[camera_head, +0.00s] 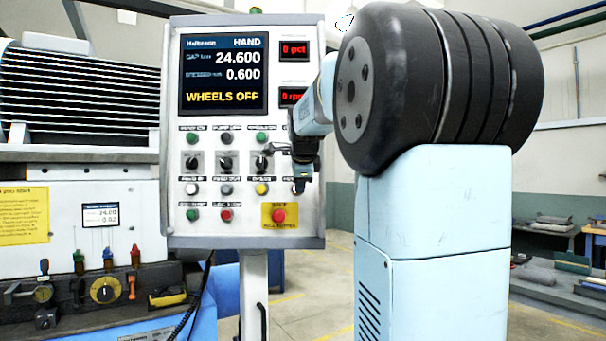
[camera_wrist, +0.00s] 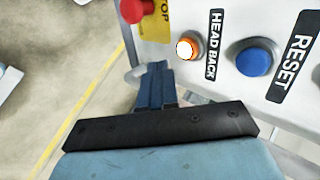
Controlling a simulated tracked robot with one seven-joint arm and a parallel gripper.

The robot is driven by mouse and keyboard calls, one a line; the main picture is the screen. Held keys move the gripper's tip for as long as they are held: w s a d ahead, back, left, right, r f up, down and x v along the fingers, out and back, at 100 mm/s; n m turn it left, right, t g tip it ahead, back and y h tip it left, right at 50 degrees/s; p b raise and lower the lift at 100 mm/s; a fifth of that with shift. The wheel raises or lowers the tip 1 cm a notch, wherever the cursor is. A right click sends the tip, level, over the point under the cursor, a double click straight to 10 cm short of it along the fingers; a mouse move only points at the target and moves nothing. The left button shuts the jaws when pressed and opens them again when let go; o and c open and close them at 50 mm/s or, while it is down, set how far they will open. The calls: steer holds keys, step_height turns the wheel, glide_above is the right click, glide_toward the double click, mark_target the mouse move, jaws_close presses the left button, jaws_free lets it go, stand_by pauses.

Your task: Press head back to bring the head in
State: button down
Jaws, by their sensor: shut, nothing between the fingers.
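The HEAD BACK button (camera_wrist: 187,48) shows in the wrist view with a pale centre and an orange rim, its label beside it. My gripper (camera_wrist: 155,72) is shut and empty, its fingertips just left of and below that button in the picture. A gap shows between fingers and button in the picture; the depth is hard to judge. In the head view my gripper (camera_head: 302,186) is in front of the lower right edge of the control panel (camera_head: 240,229). I cannot pick out the HEAD BACK button there. The panel screen (camera_head: 223,75) reads HAND, 24.600, 0.600 and WHEELS OFF.
A blue RESET button (camera_wrist: 254,61) sits right of HEAD BACK. The red stop button (camera_wrist: 134,10) on its yellow plate is at the upper left; it also shows in the head view (camera_head: 278,215). Several buttons and three selector switches crowd the panel. The grinder (camera_head: 80,185) stands left.

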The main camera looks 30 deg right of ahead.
steer(key=shift+w+d, duration=0.25)
steer(key=shift+w, duration=0.35)
steer(key=shift+w+d, duration=0.3)
steer(key=shift+w, duration=0.3)
steer(key=shift+w+d, duration=0.25)
steer(key=shift+w, duration=0.35)
steer(key=shift+f, duration=0.1)
steer(key=shift+w+d, duration=0.45)
steer(key=shift+w, duration=0.35)
steer(key=shift+s+a, duration=0.1)
steer(key=shift+a, duration=0.05)
steer(key=s+f+v, duration=0.1)
steer(key=v, duration=1.2)
steer(key=shift+s+f, duration=0.35)
